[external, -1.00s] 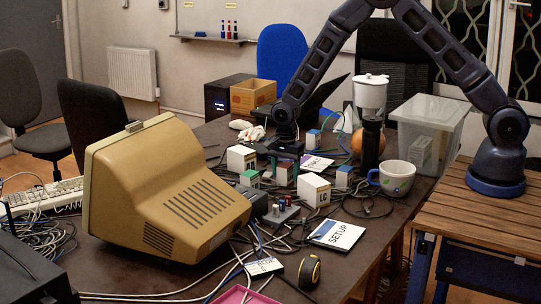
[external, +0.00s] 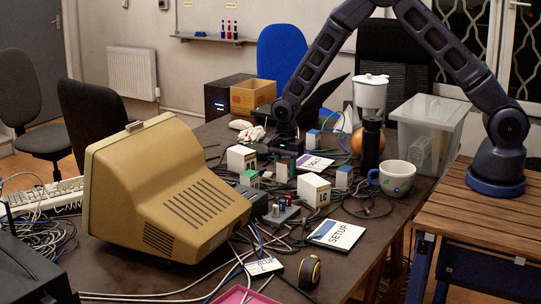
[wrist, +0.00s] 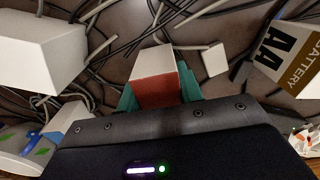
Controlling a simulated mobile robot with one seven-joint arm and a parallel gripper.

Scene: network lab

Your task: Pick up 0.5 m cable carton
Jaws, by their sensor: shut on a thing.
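A small carton (wrist: 158,78) with white sides and a red top sits between the teal fingers of my gripper (wrist: 160,92) in the wrist view. The fingers press on it from both sides. In the external view the carton (external: 283,172) is low among the cables, at or close to table height, with my gripper (external: 284,160) straight above it. No 0.5 m label can be read on it, and the gripper covers its upper part.
Loose cables cover the table.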

